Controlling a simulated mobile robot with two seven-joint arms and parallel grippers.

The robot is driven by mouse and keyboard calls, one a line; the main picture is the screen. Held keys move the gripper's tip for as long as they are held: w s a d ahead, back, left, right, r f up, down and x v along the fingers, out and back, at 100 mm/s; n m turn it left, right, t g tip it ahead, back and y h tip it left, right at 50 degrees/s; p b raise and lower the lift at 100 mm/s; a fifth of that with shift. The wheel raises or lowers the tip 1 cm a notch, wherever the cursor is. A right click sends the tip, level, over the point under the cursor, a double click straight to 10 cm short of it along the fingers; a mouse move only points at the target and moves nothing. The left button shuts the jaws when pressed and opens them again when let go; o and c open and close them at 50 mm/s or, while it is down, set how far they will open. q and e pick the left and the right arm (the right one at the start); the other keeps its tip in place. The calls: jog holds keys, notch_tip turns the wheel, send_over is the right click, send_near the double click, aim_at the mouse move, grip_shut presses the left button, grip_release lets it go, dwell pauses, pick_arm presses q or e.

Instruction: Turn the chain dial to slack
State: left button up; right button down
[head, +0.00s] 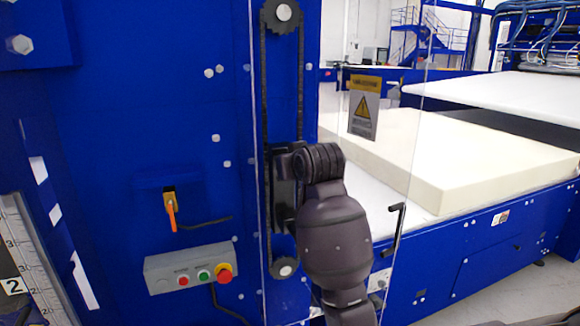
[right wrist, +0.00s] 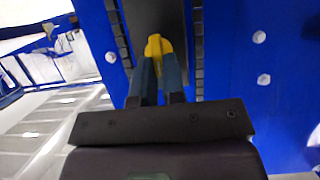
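The chain (head: 301,90) runs in a tall loop on the blue machine front, between an upper sprocket (head: 284,14) and a lower sprocket (head: 285,268). My right gripper covers the middle of the loop in the head view. In the right wrist view, a yellow dial knob (right wrist: 154,42) sits on a dark plate (right wrist: 173,15) between two chain strands (right wrist: 122,35). The fingers of my right gripper (right wrist: 158,58) lie on both sides of the knob and appear shut on it. The dial's markings cannot be seen.
Left of the chain are an orange switch (head: 171,212) and a grey button box (head: 160,275) with a red stop button. Right of my arm are a clear guard with a warning sign (head: 363,112), a black crank handle (head: 399,225) and a cream foam block (head: 500,160).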

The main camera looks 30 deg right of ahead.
dwell(0.4)
jog(key=n+h, duration=0.1)
jog(key=n, duration=0.1)
jog(key=a+n+h, duration=0.1)
jog(key=n+h, duration=0.1)
jog(key=n, duration=0.1)
jog(key=f+n+h, duration=0.1)
jog(key=n+h, duration=0.1)
jog(key=n, duration=0.1)
jog(key=shift+w+a, duration=0.15)
jog(key=shift+a, duration=0.1)
dwell(0.3)
dwell(0.4)
jog(key=c, duration=1.2)
grip_release()
jog(key=shift+r, duration=0.1)
